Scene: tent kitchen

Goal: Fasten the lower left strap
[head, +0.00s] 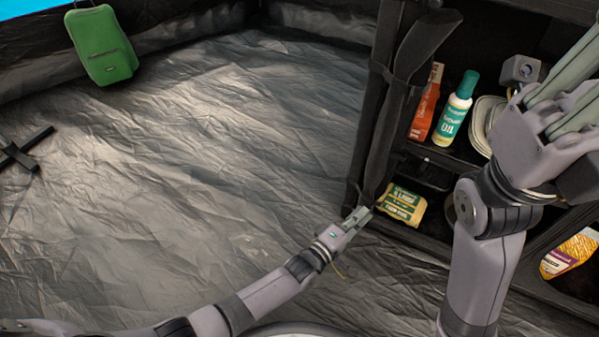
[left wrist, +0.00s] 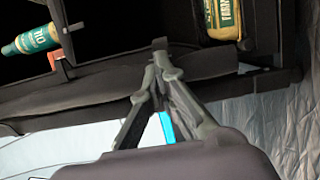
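A dark rolled flap (head: 412,62) hangs down the left side of the black kitchen unit, with a dark strap (head: 397,84) around its upper part. Its narrow lower end (head: 367,172) reaches down near my left gripper (head: 358,215), which is low at the unit's left front corner. In the left wrist view the fingertips of my left gripper (left wrist: 161,48) meet in front of a dark bar. I cannot tell whether dark strap material is between them. The lower left strap is not clearly distinguishable. My right gripper (head: 572,88) is raised at the right; its fingertips are out of frame.
A green bag (head: 102,45) is at the upper left. The tent floor (head: 200,170) between is clear.

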